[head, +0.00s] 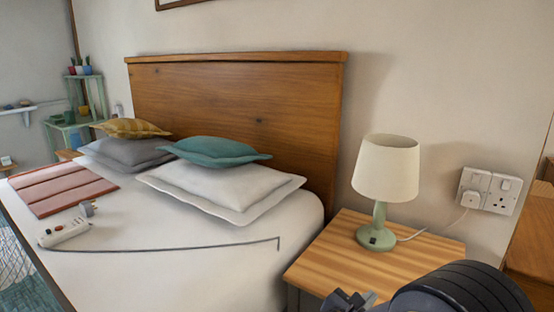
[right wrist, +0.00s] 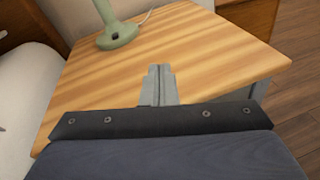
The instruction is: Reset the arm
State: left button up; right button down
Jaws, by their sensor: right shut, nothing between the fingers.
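My right gripper (head: 350,300) shows at the bottom of the head view, in front of the wooden nightstand. In the right wrist view its fingers (right wrist: 160,70) are together with nothing between them, over the front part of the nightstand top. My right arm's dark, rounded link fills the lower right of the head view. My left gripper is not in view.
The nightstand (head: 335,252) carries a green lamp (head: 385,175), its base also in the right wrist view (right wrist: 118,34). A wall socket (head: 488,192) is behind. The bed (head: 180,275) holds pillows, a power strip (head: 63,232) and a dark cable. Floor shows beyond the nightstand's right side.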

jog(key=s+d+f+m+g+y, duration=0.2)
jog(key=s+d+f+m+g, duration=0.1)
jog(key=s+d+m+g, duration=0.45)
jog(key=s+a+m+g+y, duration=0.2)
jog(key=s+m+y, duration=0.7)
jog(key=s+m, duration=0.55)
jog(key=s+a+r+m+t+y, duration=0.3)
jog(key=s+a+m+t+y, duration=0.1)
jog(key=a+m, duration=0.1)
notch_tip(320, 180, up, 32)
jog(key=p, duration=3.1)
jog(key=shift+s, duration=0.2)
